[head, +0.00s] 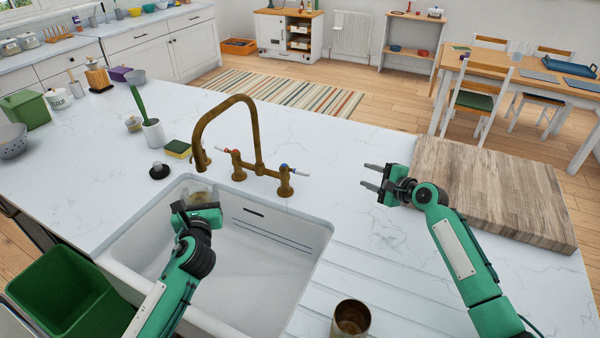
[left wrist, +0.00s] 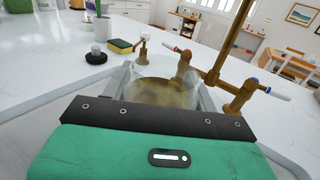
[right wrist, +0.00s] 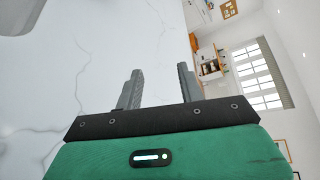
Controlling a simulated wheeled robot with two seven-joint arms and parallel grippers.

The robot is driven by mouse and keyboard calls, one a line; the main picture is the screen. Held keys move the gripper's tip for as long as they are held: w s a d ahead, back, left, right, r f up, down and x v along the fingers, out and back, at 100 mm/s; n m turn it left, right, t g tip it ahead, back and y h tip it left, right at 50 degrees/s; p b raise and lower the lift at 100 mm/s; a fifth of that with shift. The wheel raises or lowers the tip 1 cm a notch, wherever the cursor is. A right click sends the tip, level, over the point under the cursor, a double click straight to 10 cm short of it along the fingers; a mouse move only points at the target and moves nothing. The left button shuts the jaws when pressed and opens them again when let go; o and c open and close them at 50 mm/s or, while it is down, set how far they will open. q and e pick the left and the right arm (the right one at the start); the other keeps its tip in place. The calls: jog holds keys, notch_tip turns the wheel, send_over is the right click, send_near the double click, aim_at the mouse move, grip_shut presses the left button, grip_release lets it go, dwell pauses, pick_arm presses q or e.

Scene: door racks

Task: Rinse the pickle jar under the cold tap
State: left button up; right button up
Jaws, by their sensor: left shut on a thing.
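My left gripper (head: 198,197) is over the back left of the white sink (head: 245,262), shut on a glass jar with murky yellow-brown contents. The jar (left wrist: 163,92) shows between the fingers in the left wrist view; in the head view the gripper mostly hides it. The brass tap (head: 258,135) arches over the sink, its spout end just above the jar. The blue-marked cold handle (head: 284,176) is on the right, the red-marked handle (head: 235,160) on the left. No water stream is visible. My right gripper (head: 371,177) is open and empty above the worktop, right of the tap.
A brown, open-topped cup (head: 350,318) stands on the drainer right of the sink. A wooden board (head: 490,190) lies at right. A sponge (head: 177,149), a dark plug (head: 159,171) and a brush pot (head: 153,132) stand behind the sink. A green bin (head: 60,290) is at lower left.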

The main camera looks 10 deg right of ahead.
aim_at(300, 172)
jog(key=s+a+n+g+y, duration=0.1)
jog(key=s+a+y, duration=0.15)
jog(key=a, duration=0.95)
jog(key=shift+y, duration=0.35)
jog(key=x, duration=1.2)
jog(key=shift+w+d+r, duration=0.15)
jog(key=shift+w+r, duration=0.05)
jog(key=shift+w, duration=0.1)
grip_shut()
